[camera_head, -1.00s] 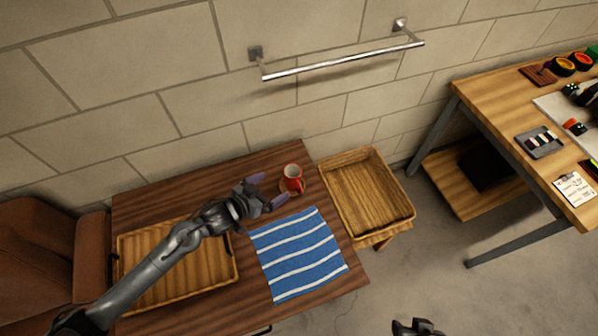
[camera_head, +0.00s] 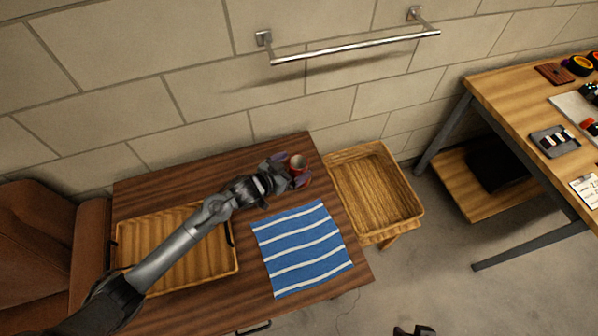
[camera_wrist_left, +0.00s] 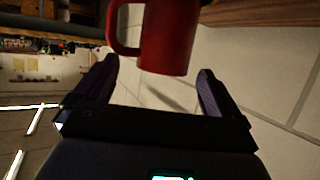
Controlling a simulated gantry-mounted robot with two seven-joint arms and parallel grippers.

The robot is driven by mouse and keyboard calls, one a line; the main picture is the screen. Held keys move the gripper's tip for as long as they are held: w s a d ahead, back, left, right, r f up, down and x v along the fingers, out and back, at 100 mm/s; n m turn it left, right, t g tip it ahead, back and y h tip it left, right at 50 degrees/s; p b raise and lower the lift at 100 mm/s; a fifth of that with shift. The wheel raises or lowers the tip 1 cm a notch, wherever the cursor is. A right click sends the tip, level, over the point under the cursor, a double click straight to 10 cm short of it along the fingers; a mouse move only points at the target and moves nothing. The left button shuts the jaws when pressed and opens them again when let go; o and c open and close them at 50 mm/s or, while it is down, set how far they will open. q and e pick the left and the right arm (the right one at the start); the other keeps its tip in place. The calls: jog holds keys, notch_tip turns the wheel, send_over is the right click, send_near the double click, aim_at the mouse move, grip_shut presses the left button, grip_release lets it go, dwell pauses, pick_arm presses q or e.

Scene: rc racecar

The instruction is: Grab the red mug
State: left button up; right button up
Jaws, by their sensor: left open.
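The red mug (camera_head: 297,163) stands upright near the back right corner of the dark wooden table (camera_head: 180,190). My left gripper (camera_head: 291,170) is open at the mug, with one finger on each side of its near part in the head view. In the left wrist view the mug (camera_wrist_left: 172,36) is just ahead of the open fingers (camera_wrist_left: 155,72), its handle to the left. A gap shows between the mug and both fingers there. A dark part of what appears to be my right gripper (camera_head: 415,331) shows at the bottom edge; its jaws cannot be made out.
A blue-and-white striped cloth (camera_head: 300,248) lies in front of the mug. A wooden tray (camera_head: 180,262) is on the table under my left arm. A wooden crate (camera_head: 376,192) stands right of the table. A wall bar (camera_head: 355,47) is above; a workbench (camera_head: 500,92) is at right.

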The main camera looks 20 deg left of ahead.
aim_at(304, 160)
pick_arm(q)
jog(key=x, duration=0.3)
jog(key=shift+w, duration=0.1)
jog(key=c, duration=1.4)
